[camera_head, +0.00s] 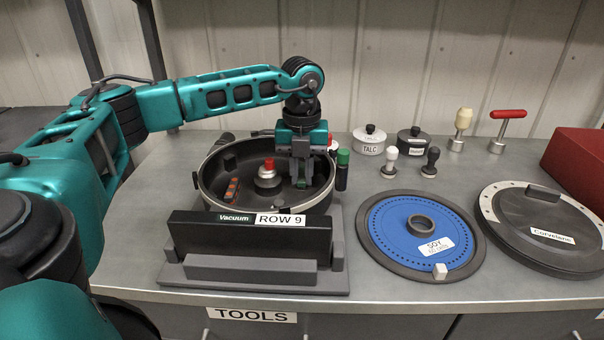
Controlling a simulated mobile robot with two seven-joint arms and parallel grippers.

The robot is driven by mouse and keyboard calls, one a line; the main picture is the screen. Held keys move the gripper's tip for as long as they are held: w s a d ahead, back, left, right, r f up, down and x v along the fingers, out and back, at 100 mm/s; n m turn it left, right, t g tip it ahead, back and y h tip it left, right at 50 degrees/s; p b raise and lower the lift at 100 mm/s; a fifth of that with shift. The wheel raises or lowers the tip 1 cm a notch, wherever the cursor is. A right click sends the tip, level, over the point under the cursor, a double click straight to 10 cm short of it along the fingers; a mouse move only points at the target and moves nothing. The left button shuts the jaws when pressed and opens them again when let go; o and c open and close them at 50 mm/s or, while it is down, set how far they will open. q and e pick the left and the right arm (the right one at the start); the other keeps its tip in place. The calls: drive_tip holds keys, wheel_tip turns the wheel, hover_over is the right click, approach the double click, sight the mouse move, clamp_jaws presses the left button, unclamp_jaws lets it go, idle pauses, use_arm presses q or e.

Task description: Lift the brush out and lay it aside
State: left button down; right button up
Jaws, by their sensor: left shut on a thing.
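The round black meter housing (212,172) stands open in its stand, with a red-topped hub (268,170) in its middle. My left gripper (301,182) reaches down into the right side of the bowl. It is shut on a small dark green piece at its fingertips, which appears to be the brush. The fingers hide most of this piece, and I cannot tell whether it is clear of the housing. An orange-and-dark part (233,190) sits inside the bowl at the left. My right gripper is out of view.
A blue seed disc (393,236) and a round black cover (540,255) lie to the right. Behind them stand a talc pot (369,140), a dark pot (413,142), several knobbed tools and a red-handled tool (508,114). A green-capped bottle (342,172) stands close beside the housing. A red box (575,165) is far right.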

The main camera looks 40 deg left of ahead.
sight(302, 178)
use_arm(q)
wheel_tip(302, 178, up, 20)
drive_tip(key=p, duration=0.3)
drive_tip(key=shift+p, duration=0.35)
idle(0.3)
